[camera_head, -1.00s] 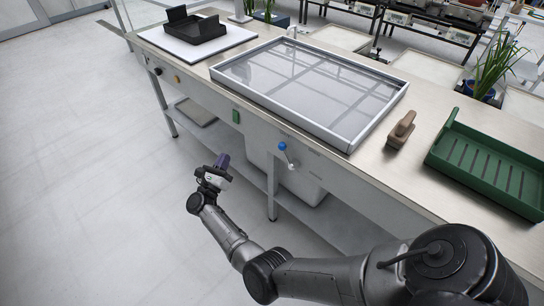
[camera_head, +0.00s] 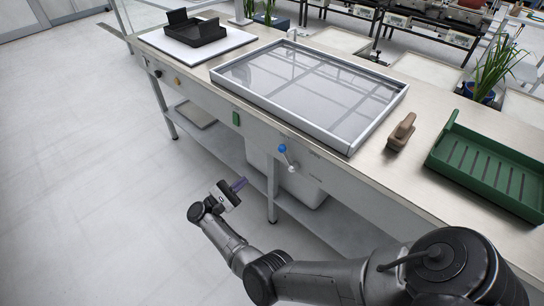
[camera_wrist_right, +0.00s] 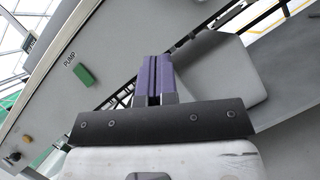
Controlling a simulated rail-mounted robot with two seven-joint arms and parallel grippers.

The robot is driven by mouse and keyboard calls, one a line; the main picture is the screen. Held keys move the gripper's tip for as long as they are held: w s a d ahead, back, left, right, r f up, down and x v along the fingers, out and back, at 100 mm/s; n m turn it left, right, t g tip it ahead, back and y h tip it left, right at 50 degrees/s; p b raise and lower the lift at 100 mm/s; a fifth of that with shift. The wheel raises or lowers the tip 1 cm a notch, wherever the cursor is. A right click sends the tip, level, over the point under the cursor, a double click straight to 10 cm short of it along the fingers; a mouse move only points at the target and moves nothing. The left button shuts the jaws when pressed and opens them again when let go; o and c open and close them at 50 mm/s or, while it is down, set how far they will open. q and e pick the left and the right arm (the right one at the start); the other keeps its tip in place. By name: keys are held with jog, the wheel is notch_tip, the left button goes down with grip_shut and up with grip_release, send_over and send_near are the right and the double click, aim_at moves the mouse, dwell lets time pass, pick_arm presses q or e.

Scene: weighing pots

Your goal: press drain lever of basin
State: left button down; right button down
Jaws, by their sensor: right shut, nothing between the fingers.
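The basin (camera_head: 262,80) is a shallow rectangular tray with a light rim, set into the bench top, its inside grey and reflective. The drain lever (camera_head: 287,156) is on the bench's front panel below the basin, a short metal lever with a blue knob at its top. My right gripper (camera_head: 239,184) is left of and below the lever, in front of the bench and apart from it. Its purple fingers (camera_wrist_right: 153,80) are closed together with nothing between them in the right wrist view. The lever does not show in that view. My left gripper is not in view.
A green PUMP switch (camera_head: 236,118) sits on the front panel, also in the right wrist view (camera_wrist_right: 83,75). A white tub (camera_head: 305,187) stands on the shelf under the bench. A brown handled block (camera_head: 401,131) and green tray (camera_head: 490,165) lie on top. Floor at left is clear.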

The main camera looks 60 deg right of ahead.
aim_at(286, 157)
jog(key=shift+s+a+r+p+x, duration=0.15)
jog(key=shift+a+r+x, duration=0.15)
jog(key=shift+x, duration=1.85)
jog(key=shift+s+a+r+p+x, duration=0.15)
jog(key=shift+r+x, duration=0.25)
jog(key=shift+x, duration=1.75)
jog(key=shift+s+a+r+p+x, duration=0.1)
jog(key=shift+s+a+r+x, duration=0.15)
jog(key=shift+x, duration=1.9)
jog(key=shift+w, duration=0.1)
jog(key=shift+a, duration=0.1)
